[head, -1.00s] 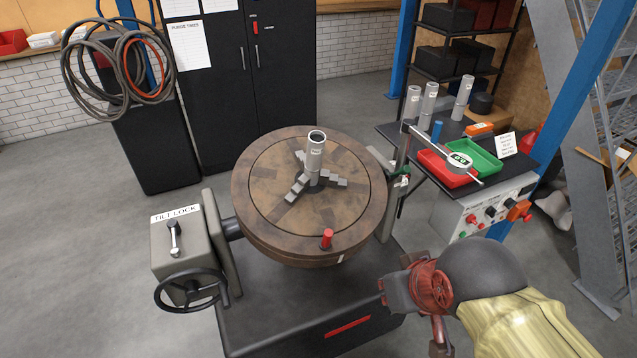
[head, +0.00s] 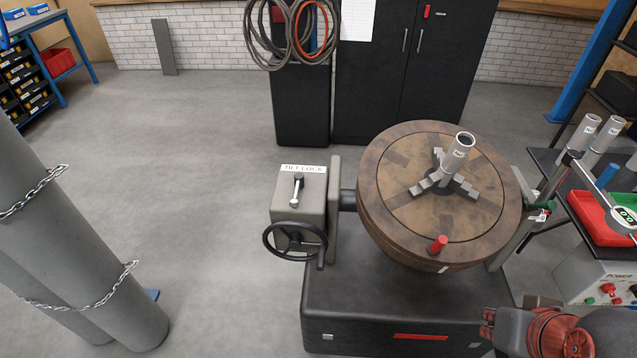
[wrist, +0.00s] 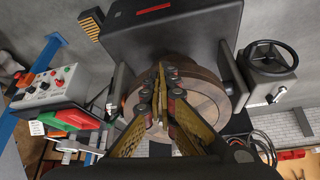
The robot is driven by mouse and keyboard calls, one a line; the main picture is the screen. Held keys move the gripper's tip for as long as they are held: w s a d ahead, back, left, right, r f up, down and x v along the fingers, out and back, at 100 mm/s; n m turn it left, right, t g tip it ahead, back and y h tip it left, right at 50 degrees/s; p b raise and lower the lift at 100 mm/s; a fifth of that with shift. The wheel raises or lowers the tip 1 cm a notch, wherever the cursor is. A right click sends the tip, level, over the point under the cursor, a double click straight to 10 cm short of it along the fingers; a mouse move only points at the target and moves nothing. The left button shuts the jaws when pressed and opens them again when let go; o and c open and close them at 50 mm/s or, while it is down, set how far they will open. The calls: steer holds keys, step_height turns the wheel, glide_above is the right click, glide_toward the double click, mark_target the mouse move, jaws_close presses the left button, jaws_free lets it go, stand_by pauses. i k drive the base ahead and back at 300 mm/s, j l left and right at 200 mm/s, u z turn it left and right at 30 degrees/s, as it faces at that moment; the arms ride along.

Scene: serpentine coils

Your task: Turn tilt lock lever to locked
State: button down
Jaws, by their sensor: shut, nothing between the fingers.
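The tilt lock lever (head: 297,190) is a small silver handle on a dark pivot, on the sloped face of a grey box (head: 310,212) under a "TILT LOCK" label (head: 303,169). It points down, tilted slightly left at its lower end. In the wrist view the lever (wrist: 276,95) shows at the right, beside the black handwheel (wrist: 270,57). My gripper (wrist: 161,75) is shut and empty, in front of the round table in that view. In the head view my arm's end is partly cut off at the bottom right, well apart from the lever.
The handwheel sits just below the lever on the box. The round brown table (head: 390,225) with a grey post (head: 457,155) stands right of the box. Chained grey cylinders (head: 70,230) stand at the left. Floor left of the box is clear.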

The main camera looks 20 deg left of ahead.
mark_target(299, 178)
steer(key=i+j, duration=0.15)
steer(key=j, duration=0.15)
steer(key=i+j, duration=0.1)
steer(key=j, duration=0.25)
steer(key=i+j, duration=0.15)
steer(key=j, duration=0.15)
steer(key=i+j, duration=0.1)
steer(key=j, duration=0.25)
steer(key=l+z, duration=0.05)
